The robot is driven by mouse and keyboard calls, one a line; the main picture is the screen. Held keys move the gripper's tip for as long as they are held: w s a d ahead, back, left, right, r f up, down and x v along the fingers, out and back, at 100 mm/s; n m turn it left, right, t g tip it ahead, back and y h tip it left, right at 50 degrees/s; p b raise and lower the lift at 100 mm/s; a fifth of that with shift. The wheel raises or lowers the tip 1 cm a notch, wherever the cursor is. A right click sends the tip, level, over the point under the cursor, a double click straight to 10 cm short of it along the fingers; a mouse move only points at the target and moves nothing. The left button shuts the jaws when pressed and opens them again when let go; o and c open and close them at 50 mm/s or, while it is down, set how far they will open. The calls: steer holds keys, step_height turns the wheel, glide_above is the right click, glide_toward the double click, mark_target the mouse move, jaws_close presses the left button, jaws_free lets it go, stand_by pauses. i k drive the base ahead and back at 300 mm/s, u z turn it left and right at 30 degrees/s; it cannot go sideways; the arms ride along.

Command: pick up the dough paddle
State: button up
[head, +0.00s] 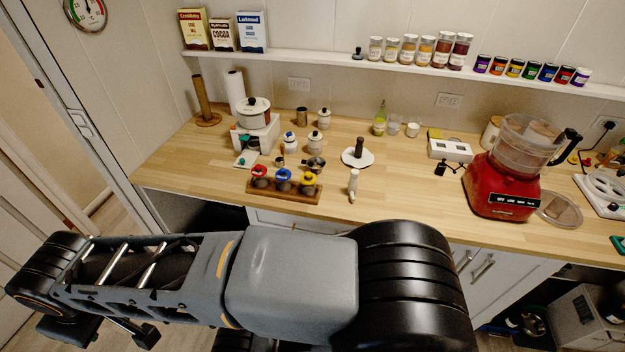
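A small white upright piece (353,185) with a short foot stands near the front edge of the wooden counter, right of the rack of coloured-top items. It is probably the dough paddle, but it is too small to be sure. Behind it lies a white disc (350,158) with a dark upright stem (359,147). My folded arm crosses the lower part of the head view, in front of the counter and apart from both pieces. I cannot make out my gripper's fingertips.
A wooden rack (285,192) with red, blue and yellow tops stands left of the white piece. A red food processor (502,185) stands at the right, its lid (560,209) beside it. Jars line the shelf (330,59). The counter (405,185) is clear between the white piece and the processor.

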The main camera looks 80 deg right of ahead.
mark_target(353, 186)
steer(key=u, duration=0.1)
steer(key=i, duration=0.35)
steer(key=z, duration=3.5)
steer(key=i, duration=0.5)
steer(key=z, duration=0.05)
